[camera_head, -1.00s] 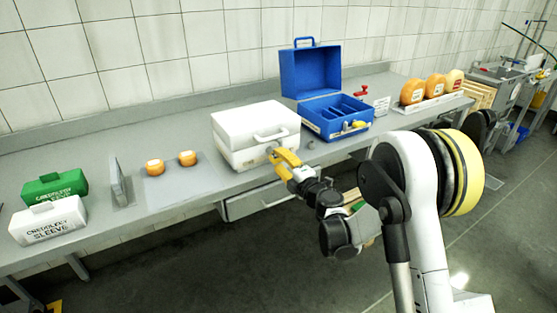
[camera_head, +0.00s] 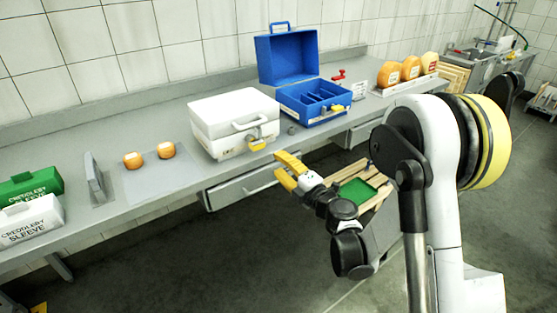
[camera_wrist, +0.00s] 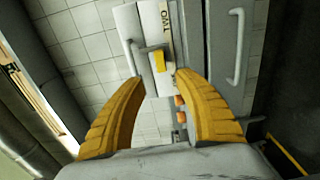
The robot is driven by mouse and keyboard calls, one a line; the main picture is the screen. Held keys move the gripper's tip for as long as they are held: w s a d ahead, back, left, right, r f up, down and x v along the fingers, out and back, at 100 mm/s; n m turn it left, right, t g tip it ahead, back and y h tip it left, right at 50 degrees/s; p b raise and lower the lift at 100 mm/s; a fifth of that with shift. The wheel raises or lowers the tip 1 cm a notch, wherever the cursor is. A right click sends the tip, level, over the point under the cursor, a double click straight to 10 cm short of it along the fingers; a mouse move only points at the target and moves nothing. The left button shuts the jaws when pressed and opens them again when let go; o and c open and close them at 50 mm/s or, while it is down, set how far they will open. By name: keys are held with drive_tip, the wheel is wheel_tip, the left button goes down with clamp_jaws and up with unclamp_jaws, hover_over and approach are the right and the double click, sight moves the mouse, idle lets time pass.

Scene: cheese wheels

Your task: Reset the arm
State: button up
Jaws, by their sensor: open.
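My gripper (camera_head: 286,172) has yellow fingers spread apart with nothing between them. It hangs in front of the bench's front edge, below and to the right of the closed white case (camera_head: 235,112). In the wrist view my gripper (camera_wrist: 170,95) also shows open, with the white case (camera_wrist: 130,25) and its yellow latch beyond the fingertips. The gripper touches nothing that I can see.
A blue case (camera_head: 287,58) stands open on the bench. Two small orange cheeses (camera_head: 166,150) lie on a pale mat, and larger wheels (camera_head: 389,73) stand at the back right. A wooden crate with a green panel (camera_head: 362,190) is behind my arm. Drawers (camera_head: 245,188) sit under the bench.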

drive_tip(key=d+r+m+t+h, duration=0.3)
drive_tip(key=d+r+m+h, duration=0.5)
drive_tip(key=d+r+m, duration=0.5)
drive_tip(key=s+d+r+m+g+h, duration=0.25)
drive_tip(key=s+d+m+h, duration=0.2)
drive_tip(key=s+d, duration=0.35)
drive_tip(key=s+a+f+m+g+y, duration=0.1)
drive_tip(key=s+a+f+m+g, duration=0.1)
drive_tip(key=s, duration=1)
drive_tip(key=s+a+f+m+g+y, duration=0.1)
drive_tip(key=s+a+f+m+g, duration=0.1)
drive_tip(key=s+f+m+g, duration=0.3)
drive_tip(key=s+f+g, duration=0.1)
drive_tip(key=s+f, duration=0.3)
drive_tip(key=s, duration=0.3)
drive_tip(key=shift+s, duration=0.2)
drive_tip(key=shift+o, duration=0.4)
drive_tip(key=shift+f+g+y, duration=0.1)
drive_tip(key=shift+g+y, duration=0.15)
